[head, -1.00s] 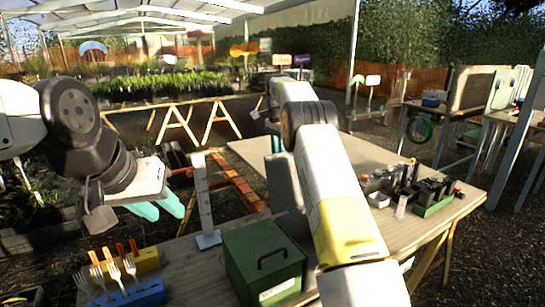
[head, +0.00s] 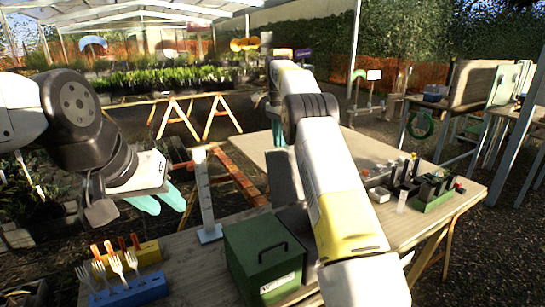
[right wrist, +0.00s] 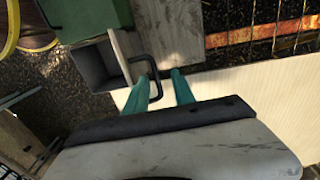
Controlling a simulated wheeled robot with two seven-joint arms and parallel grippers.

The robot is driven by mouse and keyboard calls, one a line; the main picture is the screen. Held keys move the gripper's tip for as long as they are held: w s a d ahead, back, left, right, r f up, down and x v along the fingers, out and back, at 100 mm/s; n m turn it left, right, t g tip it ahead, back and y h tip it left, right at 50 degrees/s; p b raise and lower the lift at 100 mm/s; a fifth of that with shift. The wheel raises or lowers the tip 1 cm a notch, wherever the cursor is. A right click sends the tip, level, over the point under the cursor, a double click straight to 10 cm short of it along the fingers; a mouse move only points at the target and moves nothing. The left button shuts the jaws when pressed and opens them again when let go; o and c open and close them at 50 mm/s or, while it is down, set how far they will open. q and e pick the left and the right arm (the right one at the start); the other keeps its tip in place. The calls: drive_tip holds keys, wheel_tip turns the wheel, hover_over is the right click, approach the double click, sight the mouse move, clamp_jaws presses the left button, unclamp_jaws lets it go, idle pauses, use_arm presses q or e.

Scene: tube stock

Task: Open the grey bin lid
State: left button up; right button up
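The grey bin's lid (head: 284,179) stands raised as a grey panel behind the green box in the head view, partly covered by my right arm. In the right wrist view the bin (right wrist: 93,66) shows a dark open inside, and a black handle (right wrist: 155,86) juts out beside it. My right gripper (right wrist: 161,76) has its teal fingers apart. Its left finger overlaps the handle in the picture; contact cannot be told. In the head view that gripper is mostly hidden behind its arm. My left gripper (head: 162,202) is open and empty, left of the table.
A green box (head: 264,258) with a black handle stands near the bin. A ruler stand (head: 204,195) and fork holders (head: 130,290) are to the left. A green rack (head: 433,200) with dark items stands at right. The far pale tabletop is mostly clear.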

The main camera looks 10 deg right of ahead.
drive_tip(key=s+a+r, duration=0.1)
drive_tip(key=s+a, duration=0.1)
drive_tip(key=s, duration=1.3)
drive_tip(key=shift+s+a, duration=0.15)
drive_tip(key=shift+a, duration=0.15)
drive_tip(key=shift+r, duration=0.15)
